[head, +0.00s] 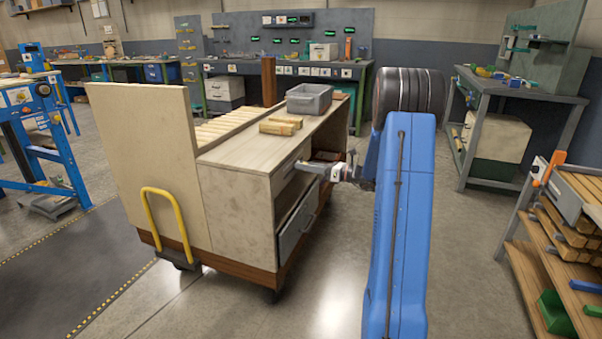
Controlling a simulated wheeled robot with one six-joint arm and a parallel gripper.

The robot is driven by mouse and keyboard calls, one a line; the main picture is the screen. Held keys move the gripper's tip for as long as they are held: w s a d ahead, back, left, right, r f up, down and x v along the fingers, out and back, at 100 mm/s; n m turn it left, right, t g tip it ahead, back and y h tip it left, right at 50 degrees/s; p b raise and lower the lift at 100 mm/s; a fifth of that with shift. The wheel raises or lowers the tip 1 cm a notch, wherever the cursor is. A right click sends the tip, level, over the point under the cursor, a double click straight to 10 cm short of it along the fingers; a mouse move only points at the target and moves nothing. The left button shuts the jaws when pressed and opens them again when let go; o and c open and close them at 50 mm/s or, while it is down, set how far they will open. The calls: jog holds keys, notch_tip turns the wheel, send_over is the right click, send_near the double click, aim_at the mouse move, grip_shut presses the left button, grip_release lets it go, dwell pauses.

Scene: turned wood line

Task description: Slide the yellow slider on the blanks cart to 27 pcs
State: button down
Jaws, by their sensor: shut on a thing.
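The blanks cart (228,190) stands in the middle, a pale wooden body with a tall end panel and a yellow push handle (165,222). I cannot make out the yellow slider or any pcs scale in this view. My gripper (312,166) is at the cart's right side, near the upper drawer front, just below the top edge. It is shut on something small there. The jaws and wrist hide what it holds, and I cannot tell what it is.
On the cart top are a grey bin (309,99) and wooden blocks (281,125). A grey lower drawer (297,223) is in the cart's side, below my gripper. A workbench (505,95) stands at right, a shelf rack (560,235) at front right. Floor between is clear.

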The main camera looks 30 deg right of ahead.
jog(key=shift+w+d, duration=0.15)
jog(key=shift+d, duration=0.05)
jog(key=c, duration=1.4)
grip_release()
jog(key=shift+c, duration=0.2)
jog(key=v, duration=1.7)
jog(key=shift+d, duration=0.15)
